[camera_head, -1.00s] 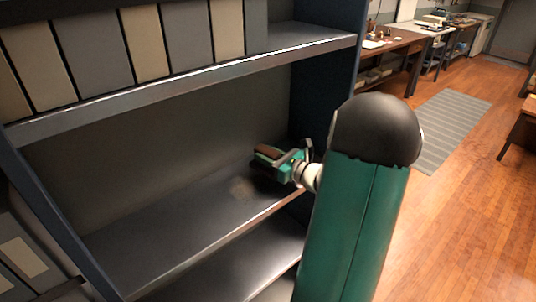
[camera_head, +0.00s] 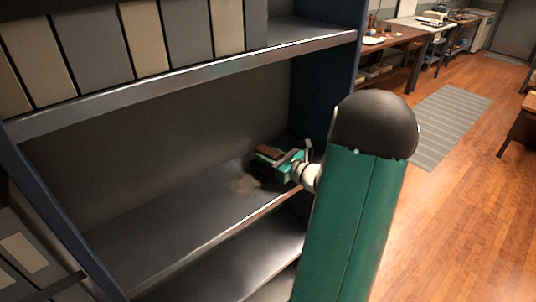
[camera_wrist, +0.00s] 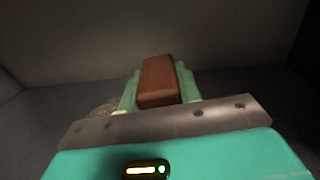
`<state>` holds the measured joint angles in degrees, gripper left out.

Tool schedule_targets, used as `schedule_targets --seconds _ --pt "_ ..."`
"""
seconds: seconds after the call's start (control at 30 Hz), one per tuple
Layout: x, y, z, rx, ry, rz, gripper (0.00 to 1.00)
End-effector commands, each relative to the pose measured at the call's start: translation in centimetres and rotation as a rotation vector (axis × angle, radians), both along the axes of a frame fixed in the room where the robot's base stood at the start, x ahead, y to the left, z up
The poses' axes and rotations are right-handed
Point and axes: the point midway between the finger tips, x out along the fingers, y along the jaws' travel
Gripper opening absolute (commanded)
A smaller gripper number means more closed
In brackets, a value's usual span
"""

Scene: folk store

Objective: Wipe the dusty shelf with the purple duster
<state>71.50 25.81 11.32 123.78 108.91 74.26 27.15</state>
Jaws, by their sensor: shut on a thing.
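The dusty shelf (camera_head: 165,232) is a dark grey board in the middle bay of the shelf unit. A pale brownish dust patch (camera_head: 243,185) lies on it, just left of my gripper; part of it shows in the wrist view (camera_wrist: 104,108). My green gripper (camera_head: 274,158) is over the shelf's right end. It is shut on the duster, whose brown block-shaped handle (camera_wrist: 158,80) shows between the fingers in the wrist view. No purple shows; the duster's underside is hidden, so I cannot tell whether it touches the shelf.
An upper shelf (camera_head: 190,78) with grey and beige binders (camera_head: 130,40) spans above. The unit's dark side panel (camera_head: 325,75) stands close right of my gripper. The shelf's left part is bare. Another shelf (camera_head: 225,275) lies below. Wooden floor and a striped rug (camera_head: 450,125) are to the right.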

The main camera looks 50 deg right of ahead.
Motion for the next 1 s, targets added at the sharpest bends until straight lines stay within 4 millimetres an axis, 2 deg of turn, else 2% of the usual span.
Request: schedule_targets --seconds 0.43,0.67,1.0 --pt "0.4 3.1 0.0 0.000 0.001 0.002 0.00" --pt "0.4 3.8 0.0 0.000 0.000 0.000 0.00" --pt "0.7 6.5 -0.3 0.002 0.002 0.003 0.00"
